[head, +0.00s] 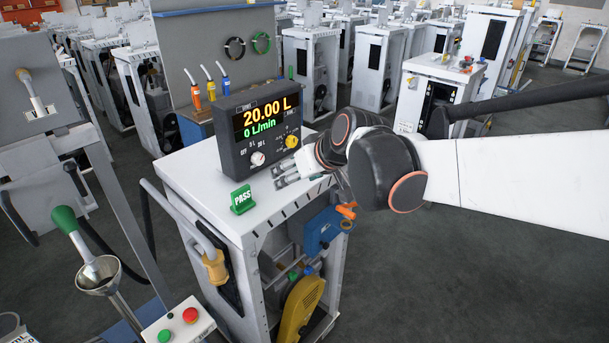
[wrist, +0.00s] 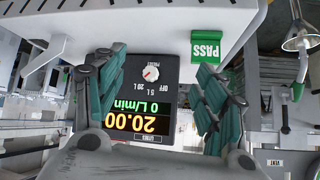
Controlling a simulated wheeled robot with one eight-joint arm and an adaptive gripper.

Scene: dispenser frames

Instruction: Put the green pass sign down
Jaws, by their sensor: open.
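The green PASS sign (head: 242,199) stands upright on the white top of the dispenser cabinet (head: 196,181), near its front left edge. It also shows upright in the wrist view (wrist: 206,48), just beyond the tip of the right-hand finger. My gripper (head: 284,175) is open and empty over the cabinet top, to the right of the sign and apart from it. In the wrist view my gripper's two green-padded fingers (wrist: 155,68) are spread wide, with nothing held between them.
A dark display unit (head: 259,126) reading 20.00 L stands on the cabinet behind my gripper. A nozzle in a metal funnel (head: 98,272) and a box with red and green buttons (head: 178,325) are at the lower left. Bare cabinet top lies left of the display.

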